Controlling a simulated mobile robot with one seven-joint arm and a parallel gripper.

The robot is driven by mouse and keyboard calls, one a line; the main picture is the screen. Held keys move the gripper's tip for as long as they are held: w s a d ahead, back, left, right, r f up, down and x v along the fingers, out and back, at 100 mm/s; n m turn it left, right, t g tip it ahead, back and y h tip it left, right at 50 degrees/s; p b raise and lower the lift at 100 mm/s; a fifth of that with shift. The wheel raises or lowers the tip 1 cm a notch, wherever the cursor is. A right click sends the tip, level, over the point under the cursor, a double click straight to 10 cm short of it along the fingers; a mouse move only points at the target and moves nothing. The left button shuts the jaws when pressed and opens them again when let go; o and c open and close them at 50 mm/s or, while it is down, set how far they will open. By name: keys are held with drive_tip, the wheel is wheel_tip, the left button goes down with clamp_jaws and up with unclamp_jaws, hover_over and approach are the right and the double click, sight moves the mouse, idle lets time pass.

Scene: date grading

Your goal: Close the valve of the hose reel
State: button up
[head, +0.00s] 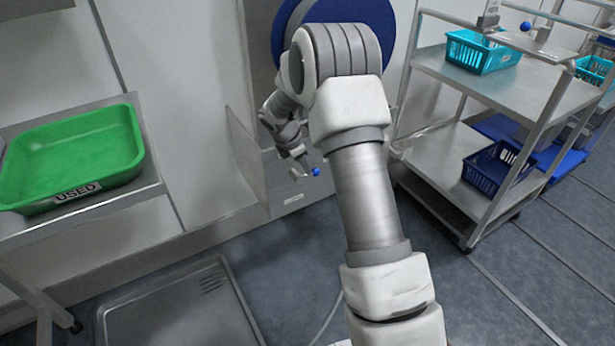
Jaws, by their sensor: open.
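The hose reel (292,22) is a large blue disc on the wall at the top centre, partly covered by my arm. Below it, a small blue knob (315,172) on a short pale metal piece looks like the valve's lever. My gripper (298,161) is open, close above and left of this knob, near the wall panel. At this size I cannot tell whether its fingers touch the lever. The valve body is hidden or too small to make out.
A green tray labelled USED (75,150) stands on a metal table at left. A metal trolley (440,142) with teal (482,52) and dark blue (497,168) baskets stands at right. A shallow metal tray (175,305) lies on the floor, with a thin hose beside it.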

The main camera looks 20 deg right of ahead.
drive_tip(key=b+x, duration=0.1)
drive_tip(key=x, duration=0.4)
drive_tip(key=shift+w+d+f+b, duration=0.1)
drive_tip(key=shift+d+f+b, duration=0.05)
drive_tip(key=shift+f+b, duration=0.2)
clamp_jaws()
drive_tip(key=shift+d, duration=0.1)
idle(1.0)
